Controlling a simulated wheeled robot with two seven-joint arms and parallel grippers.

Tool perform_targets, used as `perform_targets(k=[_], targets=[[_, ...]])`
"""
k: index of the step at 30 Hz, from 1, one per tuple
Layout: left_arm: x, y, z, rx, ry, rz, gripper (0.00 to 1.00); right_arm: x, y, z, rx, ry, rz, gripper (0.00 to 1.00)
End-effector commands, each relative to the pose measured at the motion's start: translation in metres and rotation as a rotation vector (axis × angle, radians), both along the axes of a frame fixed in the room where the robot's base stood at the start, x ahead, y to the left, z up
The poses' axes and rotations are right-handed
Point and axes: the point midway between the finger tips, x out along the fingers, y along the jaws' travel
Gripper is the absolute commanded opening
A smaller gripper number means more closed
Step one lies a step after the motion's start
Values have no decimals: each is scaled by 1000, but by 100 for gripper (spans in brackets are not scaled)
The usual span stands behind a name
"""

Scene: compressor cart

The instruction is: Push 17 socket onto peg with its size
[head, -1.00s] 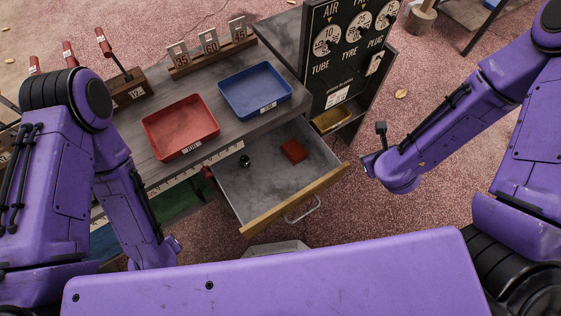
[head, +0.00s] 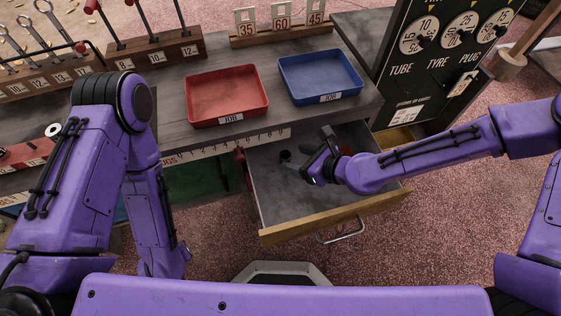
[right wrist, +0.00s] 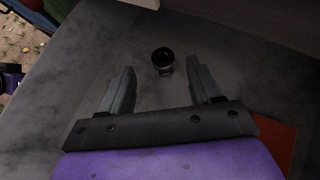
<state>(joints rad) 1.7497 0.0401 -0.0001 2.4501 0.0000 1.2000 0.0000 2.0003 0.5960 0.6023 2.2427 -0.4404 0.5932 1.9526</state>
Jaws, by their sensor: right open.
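A small dark socket (head: 285,156) stands in the open drawer (head: 290,205). In the right wrist view the socket (right wrist: 162,60) shows a round open top, and no size mark is readable. My right gripper (head: 309,164) is open and low over the drawer. Its fingertips (right wrist: 161,72) lie to either side of the socket in the wrist view, with the socket just beyond them; I cannot tell if they touch it. My left arm hangs at the left, and its gripper is out of sight. I cannot make out a peg marked 17.
A red tray (head: 228,119) and a blue tray (head: 320,98) stand on the bench. Racks of tools (head: 155,52) stand at the left back. A gauge panel (head: 440,60) rises at the right. A red block (right wrist: 277,142) lies beside my right gripper in the drawer.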

Motion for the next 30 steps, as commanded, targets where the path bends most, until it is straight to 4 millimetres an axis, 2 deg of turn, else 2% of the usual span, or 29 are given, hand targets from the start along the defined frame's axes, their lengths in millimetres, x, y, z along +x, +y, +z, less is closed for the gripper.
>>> perform_targets(k=[9, 18, 19, 21, 24, 30], targets=[[0, 0, -13, 0, 0, 0, 28, 28, 32, -35, -3, 1, 1, 63], [0, 0, -13, 0, 0, 0, 28, 33, 38, -38, -1, 2, -3, 63], [0, 0, -13, 0, 0, 0, 28, 33, 38, -38, -1, 2, -3, 57], [0, 0, -13, 0, 0, 0, 28, 33, 38, -38, -1, 2, -3, 34], [0, 0, -13, 0, 0, 0, 28, 33, 38, -38, -1, 2, -3, 5], [0, 0, -13, 0, 0, 0, 28, 33, 38, -38, -1, 2, -3, 5]])
